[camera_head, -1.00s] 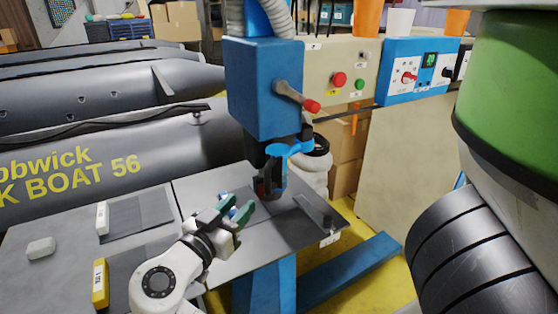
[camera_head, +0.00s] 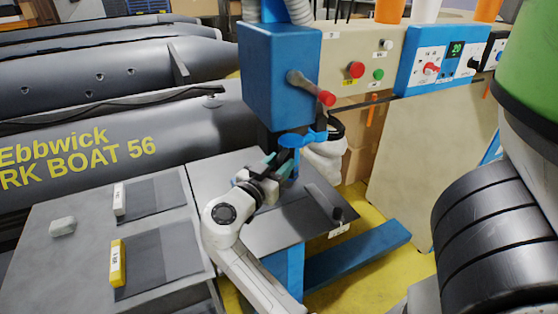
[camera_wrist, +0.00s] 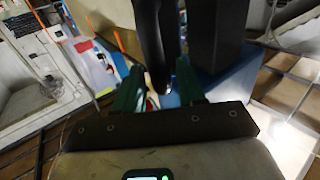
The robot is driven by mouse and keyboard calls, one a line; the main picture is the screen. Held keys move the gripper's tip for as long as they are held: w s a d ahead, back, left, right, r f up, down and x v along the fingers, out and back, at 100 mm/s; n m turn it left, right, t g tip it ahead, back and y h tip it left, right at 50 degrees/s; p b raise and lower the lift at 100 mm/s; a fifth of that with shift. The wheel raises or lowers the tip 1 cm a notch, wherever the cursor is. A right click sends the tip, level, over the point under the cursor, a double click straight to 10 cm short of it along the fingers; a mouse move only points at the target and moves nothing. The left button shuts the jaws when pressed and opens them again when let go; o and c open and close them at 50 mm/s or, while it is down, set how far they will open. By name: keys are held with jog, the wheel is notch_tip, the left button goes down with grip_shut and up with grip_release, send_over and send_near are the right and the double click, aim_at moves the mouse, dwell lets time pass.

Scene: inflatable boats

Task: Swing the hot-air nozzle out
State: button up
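The blue welding machine head (camera_head: 280,78) stands over the grey work table (camera_head: 215,170). Below it is a bright blue bracket (camera_head: 303,138), which looks like part of the hot-air nozzle; the dark lower part is mostly hidden behind my gripper. My gripper (camera_head: 270,165) is just left of and below the bracket. In the wrist view, the green fingers of my gripper (camera_wrist: 158,92) are apart, with a black curved bar (camera_wrist: 150,45) reaching down between them. I cannot tell whether either finger touches it.
A lever with a red knob (camera_head: 327,98) juts from the machine head. A control panel (camera_head: 355,65) with buttons and a blue control box (camera_head: 435,60) are at right. A grey boat (camera_head: 120,145) lies behind the table. A yellow tool (camera_head: 117,262) and pale block (camera_head: 62,227) lie at left.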

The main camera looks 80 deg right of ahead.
jog(key=shift+d, duration=0.15)
grip_shut()
dwell(0.4)
